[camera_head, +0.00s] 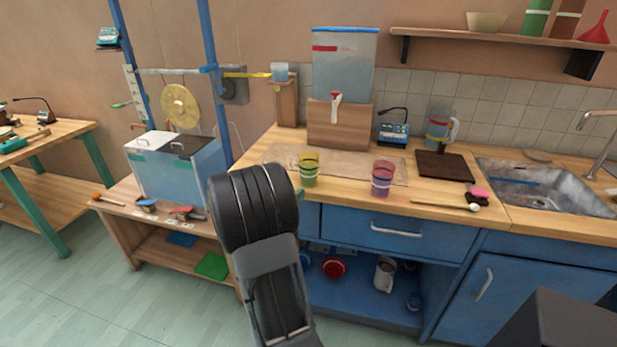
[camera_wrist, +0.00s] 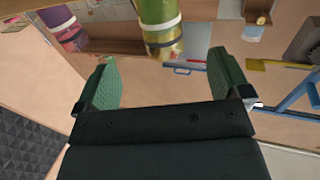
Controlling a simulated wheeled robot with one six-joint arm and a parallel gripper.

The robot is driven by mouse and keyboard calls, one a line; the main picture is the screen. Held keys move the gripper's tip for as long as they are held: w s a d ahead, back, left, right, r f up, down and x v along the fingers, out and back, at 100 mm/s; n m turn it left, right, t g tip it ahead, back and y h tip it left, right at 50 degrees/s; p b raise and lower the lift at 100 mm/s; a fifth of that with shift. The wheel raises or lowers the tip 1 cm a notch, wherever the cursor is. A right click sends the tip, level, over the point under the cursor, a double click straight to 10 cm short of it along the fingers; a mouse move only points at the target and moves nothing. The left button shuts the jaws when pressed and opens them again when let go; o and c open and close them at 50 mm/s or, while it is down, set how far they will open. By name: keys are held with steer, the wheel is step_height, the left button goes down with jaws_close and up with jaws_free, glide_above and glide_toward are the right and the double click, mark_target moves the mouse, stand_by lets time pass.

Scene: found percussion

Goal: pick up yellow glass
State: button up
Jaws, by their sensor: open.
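The yellow glass (camera_head: 309,169), yellow at the rim with green bands lower down, stands upright on the wooden counter near its front edge. It shows upside down in the wrist view (camera_wrist: 162,28), near the top and cut off by the frame edge. My gripper (camera_wrist: 164,78) is open and empty, its two green-padded fingers spread apart. In the picture the glass lies between and beyond the fingertips, not touching them. In the head view my dark arm hides the fingers, just left of the glass.
A pink-purple glass (camera_head: 382,178) stands right of the yellow one; it also shows in the wrist view (camera_wrist: 62,27). Behind is a large water container (camera_head: 344,65) on a wooden block. A dark board (camera_head: 445,167) and a sink (camera_head: 545,187) are farther right. A mallet (camera_head: 450,205) lies at the front.

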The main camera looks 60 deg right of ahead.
mark_target(304, 174)
steer(key=d+p, duration=0.1)
steer(key=d, duration=0.5)
steer(key=d+p, duration=0.1)
steer(key=d, duration=0.5)
steer(key=shift+s+d+f, duration=0.1)
steer(key=shift+s+d, duration=0.1)
steer(key=shift+c, duration=0.2)
steer(key=c, duration=1)
steer(key=shift+c, duration=0.8)
steer(key=shift+r, duration=0.2)
